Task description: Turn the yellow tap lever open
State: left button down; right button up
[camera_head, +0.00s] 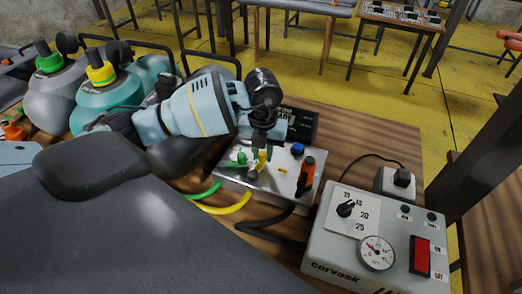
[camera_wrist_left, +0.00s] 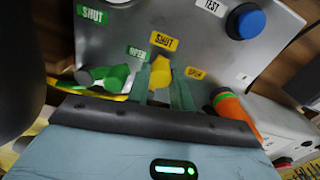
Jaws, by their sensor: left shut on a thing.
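The yellow tap lever (camera_head: 262,160) stands on a silver metal panel box (camera_head: 231,175). My left gripper (camera_head: 261,149) reaches down from above and is shut on it. In the left wrist view, the yellow lever (camera_wrist_left: 160,73) sits between the two teal fingers (camera_wrist_left: 163,90). Its visible end points up toward a yellow SHUT label (camera_wrist_left: 164,43); a yellow OPEN label (camera_wrist_left: 195,73) lies to its right. The lever's base is hidden by the gripper. My right gripper is in neither view.
A green lever (camera_wrist_left: 112,76) is close left of the fingers and an orange handle (camera_wrist_left: 236,108) close right. A blue button (camera_wrist_left: 245,21) sits on the panel. A grey control box with a gauge (camera_head: 376,252) stands in front right. Hoses and cables lie on the wooden table.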

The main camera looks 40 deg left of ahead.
pick_arm(q)
jog(key=m, duration=0.1)
jog(key=d+m, duration=0.1)
jog(key=m, duration=0.1)
jog(key=shift+d+r, duration=0.1)
jog(key=shift+d, duration=0.15)
jog(key=m, duration=0.1)
jog(key=d+m, duration=0.1)
jog(key=m, duration=0.1)
jog(key=shift+s+d+p, duration=0.1)
jog(key=shift+s+p, duration=0.05)
jog(key=shift+p, duration=0.15)
jog(key=m, duration=0.1)
jog(key=d+m, duration=0.1)
jog(key=m, duration=0.1)
jog(key=shift+s, duration=0.35)
jog(key=shift+s+d+m, duration=0.25)
jog(key=shift+d+m, duration=0.1)
jog(key=shift+m, duration=0.65)
jog(key=c, duration=1.2)
grip_release()
jog(key=shift+c, duration=0.2)
